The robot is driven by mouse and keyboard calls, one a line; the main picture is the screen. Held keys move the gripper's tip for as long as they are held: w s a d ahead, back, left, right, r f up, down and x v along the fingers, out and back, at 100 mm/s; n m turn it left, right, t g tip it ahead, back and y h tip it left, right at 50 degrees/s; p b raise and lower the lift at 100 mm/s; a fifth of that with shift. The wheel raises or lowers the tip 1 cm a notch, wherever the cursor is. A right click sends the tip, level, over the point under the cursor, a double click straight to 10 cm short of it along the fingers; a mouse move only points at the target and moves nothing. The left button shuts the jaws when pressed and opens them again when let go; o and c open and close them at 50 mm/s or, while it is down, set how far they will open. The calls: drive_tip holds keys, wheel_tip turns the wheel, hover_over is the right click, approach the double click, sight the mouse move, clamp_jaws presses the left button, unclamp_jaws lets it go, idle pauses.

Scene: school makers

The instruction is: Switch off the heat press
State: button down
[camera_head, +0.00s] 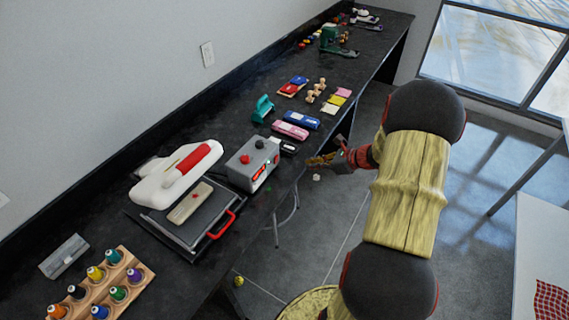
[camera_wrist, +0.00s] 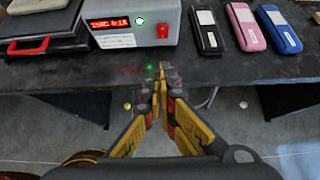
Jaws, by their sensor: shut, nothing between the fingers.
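The heat press (camera_head: 165,184) stands on the black counter, with a white top, a red grip and a dark lower plate with a red front handle (camera_head: 223,226). A grey control box (camera_head: 243,158) sits just right of it. My gripper (camera_wrist: 161,72) is shut and empty, in front of the counter edge, below and apart from the switch. It also shows in the head view (camera_head: 318,160), right of the box.
Black, pink and blue cases (camera_wrist: 243,25) lie right of the box. The counter (camera_head: 240,95) runs along the wall. Open floor lies in front of it.

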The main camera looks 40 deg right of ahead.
idle(0.3)
drive_tip(key=b, duration=0.3)
approach(275, 164)
drive_tip(key=f, duration=0.4)
drive_tip(key=shift+s+d, duration=0.25)
drive_tip(key=shift+s, duration=0.05)
drive_tip(key=w, duration=0.1)
drive_tip(key=w+a, duration=0.1)
drive_tip(key=w, duration=0.1)
drive_tip(key=shift+a+r+b, duration=0.1)
drive_tip(key=shift+r+b, duration=0.15)
drive_tip(key=shift+b, duration=0.15)
drive_tip(key=shift+w+a+r, duration=0.1)
drive_tip(key=shift+w+a, duration=0.05)
drive_tip(key=shift+w, duration=0.35)
drive_tip(key=shift+a+r+p, duration=0.1)
drive_tip(key=shift+r+p, duration=0.05)
drive_tip(key=shift+p, duration=0.25)
